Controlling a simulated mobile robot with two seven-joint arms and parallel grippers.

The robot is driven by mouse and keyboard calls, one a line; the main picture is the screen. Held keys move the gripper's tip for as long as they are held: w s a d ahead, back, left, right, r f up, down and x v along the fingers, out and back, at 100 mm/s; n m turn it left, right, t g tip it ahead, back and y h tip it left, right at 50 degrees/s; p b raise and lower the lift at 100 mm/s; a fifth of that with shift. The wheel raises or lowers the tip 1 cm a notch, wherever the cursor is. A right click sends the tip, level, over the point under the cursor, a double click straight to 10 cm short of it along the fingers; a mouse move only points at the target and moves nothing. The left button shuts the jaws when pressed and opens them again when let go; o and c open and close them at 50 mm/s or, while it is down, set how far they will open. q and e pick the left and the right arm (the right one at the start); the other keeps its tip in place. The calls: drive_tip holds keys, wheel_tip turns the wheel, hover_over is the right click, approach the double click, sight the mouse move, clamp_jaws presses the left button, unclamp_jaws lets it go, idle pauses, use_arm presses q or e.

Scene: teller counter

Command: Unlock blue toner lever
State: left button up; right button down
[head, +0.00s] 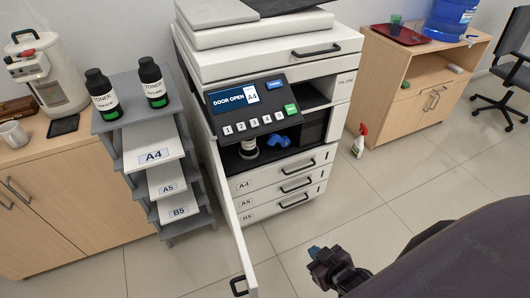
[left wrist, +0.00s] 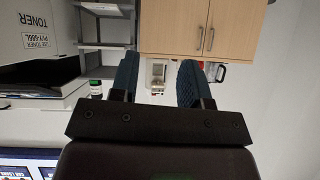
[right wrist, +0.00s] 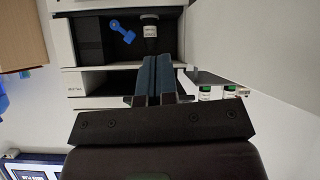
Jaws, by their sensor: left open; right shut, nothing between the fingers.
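The blue toner lever (head: 279,140) is inside the open front of the white printer, to the right of a toner bottle (head: 249,148). In the right wrist view the lever (right wrist: 123,31) lies slanted, with a rounded end, beside the bottle (right wrist: 149,25). My right gripper (head: 325,262) is in front of the printer, apart from the lever. Its fingers (right wrist: 158,78) are together and empty. My left gripper (left wrist: 157,76) is open and empty. It is outside the head view. Whether the lever is locked I cannot tell.
The printer door (head: 232,225) stands open toward me; the screen (head: 233,99) reads "DOOR OPEN". A paper rack (head: 108,120) carries two toner bottles at the left. A spray bottle (head: 360,140) stands on the floor at the right. The floor before the printer is clear.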

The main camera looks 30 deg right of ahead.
sight(278, 140)
drive_tip(key=w+d+f+n+h+b, duration=0.45)
drive_tip(key=w+f+b, duration=0.25)
drive_tip(key=w+f, duration=0.3)
drive_tip(key=w+d+f+n+h+b, duration=0.4)
drive_tip(key=w+f+n+b, duration=0.3)
drive_tip(key=w, duration=0.6)
use_arm(q)
wheel_tip(278, 140, down, 13)
drive_tip(key=w+d+m+t+b, duration=0.1)
drive_tip(key=b, duration=0.9)
drive_tip(key=shift+w+r+m+t+h, duration=0.2)
drive_tip(key=shift+w+m+t+h, duration=0.1)
drive_tip(key=shift+h, duration=0.1)
use_arm(e)
drive_tip(key=w+a+n+t+h, duration=0.1)
drive_tip(key=w+n+t+h, duration=0.1)
drive_tip(key=w, duration=0.7)
drive_tip(key=w+a+r+n+t+h, duration=0.1)
drive_tip(key=w+n+t+h, duration=0.2)
drive_tip(key=w+t, duration=0.4)
drive_tip(key=shift+w+a+n+h, duration=0.25)
drive_tip(key=shift+w+n+h, duration=0.15)
drive_tip(key=shift+w, duration=1.15)
drive_tip(key=b+x, duration=0.1)
drive_tip(key=x, duration=0.9)
use_arm(q)
drive_tip(key=shift+a+r, duration=0.1)
